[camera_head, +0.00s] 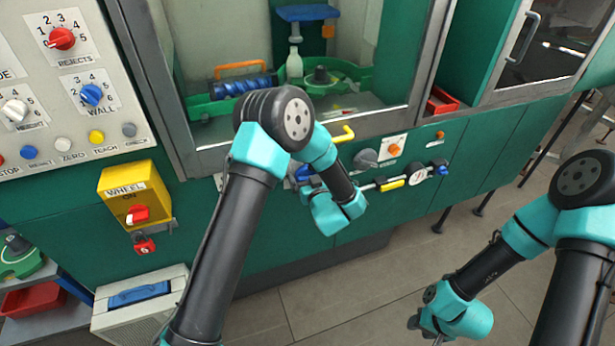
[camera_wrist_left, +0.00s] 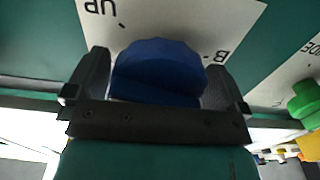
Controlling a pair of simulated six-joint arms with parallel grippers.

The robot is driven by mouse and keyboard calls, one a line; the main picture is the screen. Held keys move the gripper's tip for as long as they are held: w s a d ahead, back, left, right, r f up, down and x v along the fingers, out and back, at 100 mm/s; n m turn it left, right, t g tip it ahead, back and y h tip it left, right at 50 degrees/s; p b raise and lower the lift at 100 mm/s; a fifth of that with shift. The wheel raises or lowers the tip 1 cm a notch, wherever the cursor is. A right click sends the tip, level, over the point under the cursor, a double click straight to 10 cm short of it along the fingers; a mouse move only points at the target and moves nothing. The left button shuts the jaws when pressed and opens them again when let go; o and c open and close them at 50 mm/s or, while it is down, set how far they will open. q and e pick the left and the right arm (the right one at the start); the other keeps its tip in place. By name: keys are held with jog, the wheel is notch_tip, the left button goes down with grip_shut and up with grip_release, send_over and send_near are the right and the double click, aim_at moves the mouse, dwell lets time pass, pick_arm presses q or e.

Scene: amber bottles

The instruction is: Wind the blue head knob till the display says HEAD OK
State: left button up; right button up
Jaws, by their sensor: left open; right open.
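A blue knob (camera_wrist_left: 158,70) on a white plate fills the middle of the left wrist view. The plate shows "UP" and part of a "B". My left gripper (camera_wrist_left: 157,88) is open, with one dark finger on each side of the knob; I cannot tell whether they touch it. In the head view a bit of blue (camera_head: 303,172) shows behind my left arm; the left gripper (camera_head: 308,186) there is mostly hidden. My right gripper (camera_head: 424,324) is open and empty, low at the right, far from the panel. I see no readable HEAD OK display.
A second blue knob marked WALL (camera_head: 92,95) and a red REJECTS knob (camera_head: 62,38) are on the left panel. A yellow WHEEL switch box (camera_head: 135,195) is below. Floor at front is clear.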

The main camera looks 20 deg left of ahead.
pick_arm(q)
jog(key=shift+c, duration=0.4)
jog(key=c, duration=0.6)
jog(key=shift+n, duration=0.4)
jog(key=n, duration=0.7)
jog(key=shift+d+n, duration=0.1)
jog(key=shift+n, duration=0.3)
jog(key=o, duration=0.7)
